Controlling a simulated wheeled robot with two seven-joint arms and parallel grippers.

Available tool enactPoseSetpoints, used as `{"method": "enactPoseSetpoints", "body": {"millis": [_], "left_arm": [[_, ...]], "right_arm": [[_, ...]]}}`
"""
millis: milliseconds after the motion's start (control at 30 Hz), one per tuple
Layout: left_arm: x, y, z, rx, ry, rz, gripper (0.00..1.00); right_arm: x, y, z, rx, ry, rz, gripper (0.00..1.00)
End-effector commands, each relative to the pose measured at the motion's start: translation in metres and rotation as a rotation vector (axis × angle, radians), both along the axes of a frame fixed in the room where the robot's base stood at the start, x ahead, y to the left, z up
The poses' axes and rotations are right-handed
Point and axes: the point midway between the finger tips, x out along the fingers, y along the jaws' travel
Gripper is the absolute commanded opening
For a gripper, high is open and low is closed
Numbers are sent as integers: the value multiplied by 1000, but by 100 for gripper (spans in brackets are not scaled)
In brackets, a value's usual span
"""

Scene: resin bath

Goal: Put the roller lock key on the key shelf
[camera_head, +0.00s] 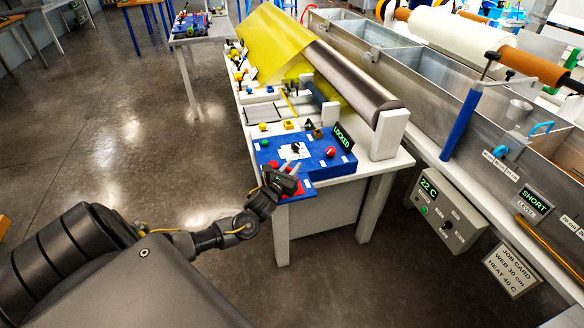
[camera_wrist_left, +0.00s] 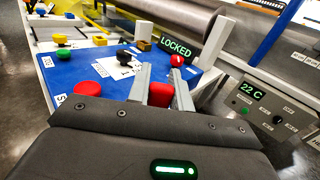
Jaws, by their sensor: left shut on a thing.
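My left gripper (camera_head: 293,168) is at the near edge of the blue control panel (camera_head: 318,160). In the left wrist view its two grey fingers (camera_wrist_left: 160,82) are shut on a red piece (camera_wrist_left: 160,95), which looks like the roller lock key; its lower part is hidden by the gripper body. My right gripper is not in view.
A green "LOCKED" display (camera_head: 343,136) stands at the panel's back. Red knobs (camera_head: 331,152) stand on the panel. A dark roller (camera_head: 350,80) with yellow sheet lies behind. A metal bath (camera_head: 440,80) is to the right.

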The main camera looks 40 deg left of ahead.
Motion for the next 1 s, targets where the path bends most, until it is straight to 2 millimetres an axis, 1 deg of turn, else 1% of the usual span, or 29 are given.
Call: {"method": "enactPoseSetpoints", "body": {"millis": [133, 167, 300, 333, 567, 667, 767, 867, 1000], "left_arm": [[0, 0, -4, 0, 0, 0, 0], [0, 0, -4, 0, 0, 0, 23], [0, 0, -3, 0, 0, 0, 41], [0, 0, -3, 0, 0, 0, 43], [0, 0, -3, 0, 0, 0, 43], [0, 0, 2, 0, 0, 0, 43], [-12, -2, -2, 0, 3, -2, 43], [-31, -6, -2, 0, 3, -3, 43], [-61, -11, -2, -1, 3, -2, 43]], "right_arm": [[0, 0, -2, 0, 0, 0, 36], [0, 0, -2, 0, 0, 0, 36], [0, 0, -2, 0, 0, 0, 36], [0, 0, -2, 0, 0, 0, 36], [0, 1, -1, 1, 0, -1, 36], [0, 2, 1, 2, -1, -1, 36], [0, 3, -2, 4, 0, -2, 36], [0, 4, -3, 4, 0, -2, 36], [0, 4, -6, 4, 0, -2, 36]]}}
